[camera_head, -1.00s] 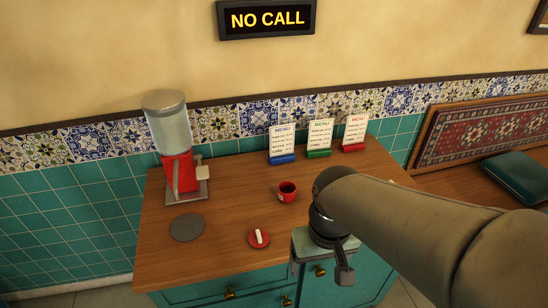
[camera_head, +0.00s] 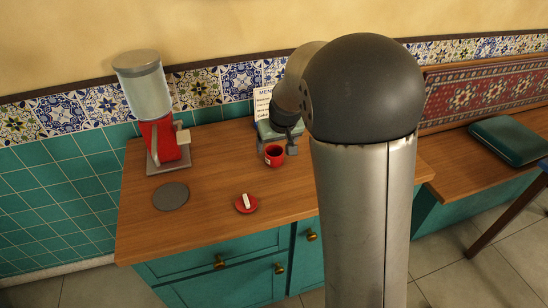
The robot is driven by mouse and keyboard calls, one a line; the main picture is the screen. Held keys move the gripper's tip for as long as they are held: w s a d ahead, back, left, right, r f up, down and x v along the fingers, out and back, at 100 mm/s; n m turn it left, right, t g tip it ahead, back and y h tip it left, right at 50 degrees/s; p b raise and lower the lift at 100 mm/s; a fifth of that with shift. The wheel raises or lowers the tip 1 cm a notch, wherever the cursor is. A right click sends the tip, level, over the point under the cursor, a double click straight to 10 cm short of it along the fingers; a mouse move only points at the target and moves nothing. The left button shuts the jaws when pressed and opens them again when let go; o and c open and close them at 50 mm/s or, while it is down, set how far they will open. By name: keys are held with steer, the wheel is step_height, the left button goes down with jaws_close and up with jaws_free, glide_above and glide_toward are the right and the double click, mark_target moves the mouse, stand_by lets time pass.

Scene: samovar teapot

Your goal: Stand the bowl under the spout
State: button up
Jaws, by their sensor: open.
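The red bowl (camera_head: 274,158), dark inside and with a small pale mark on its side, stands upright on the wooden counter. My gripper (camera_head: 277,150) is open right at the bowl, with one finger to its left and one to its right in the picture. I cannot tell if the fingers touch it. The dispenser (camera_head: 158,139) stands at the back left, with a clear tank, a red body and a grey base. Its spout is too small to make out clearly. The base has no bowl on it.
A grey round mat (camera_head: 171,196) lies in front of the dispenser. A small red dish (camera_head: 246,204) with a white piece on it lies nearer the counter's front edge. A menu card (camera_head: 262,103) stands behind my gripper. The wooden counter (camera_head: 215,165) is clear between bowl and dispenser.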

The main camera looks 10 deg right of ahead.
mark_target(275, 147)
steer(key=x, duration=0.3)
steer(key=shift+f, duration=0.15)
steer(key=shift+d+x, duration=0.1)
steer(key=shift+x, duration=1.25)
steer(key=shift+d+x, duration=0.15)
steer(key=shift+x, duration=1.15)
steer(key=shift+w, duration=0.2)
steer(key=c, duration=1.3)
steer(key=shift+r, duration=0.45)
step_height(275, 147, up, 2)
steer(key=shift+r, duration=0.1)
steer(key=s+r, duration=1)
steer(key=s, duration=0.4)
steer(key=shift+m, duration=0.6)
steer(key=w+r+p, duration=0.2)
steer(key=p, duration=0.8)
steer(key=w+r+p, duration=0.3)
steer(key=p, duration=0.7)
steer(key=shift+w+p, duration=0.35)
